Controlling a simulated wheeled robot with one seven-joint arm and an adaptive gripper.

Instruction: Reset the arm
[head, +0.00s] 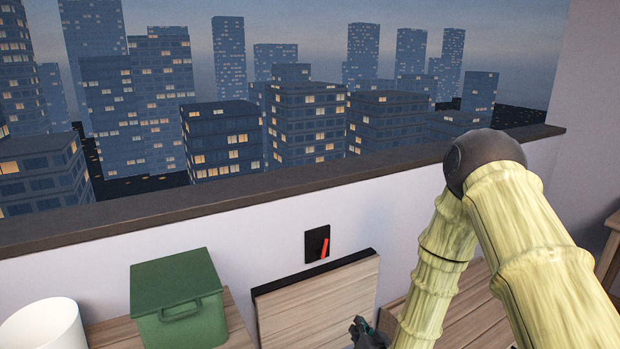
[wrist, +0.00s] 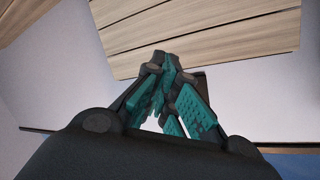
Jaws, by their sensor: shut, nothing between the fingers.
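My gripper (head: 362,330) shows at the bottom of the head view, low in front of a light wood panel (head: 318,305) with a dark top edge. My arm, with a pale yellow bamboo-like surface, comes down from the right and hides part of the scene. In the wrist view my gripper (wrist: 167,75) has its dark and teal fingers drawn together at the tips. It is shut and holds nothing. Wood planks (wrist: 200,35) fill the upper part of that view.
A green lidded box (head: 178,300) stands on a wooden surface at the left, beside a white round container (head: 43,328). A black wall plate with a red lever (head: 324,247) is above the panel. A dark ledge (head: 250,192) runs below the city view.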

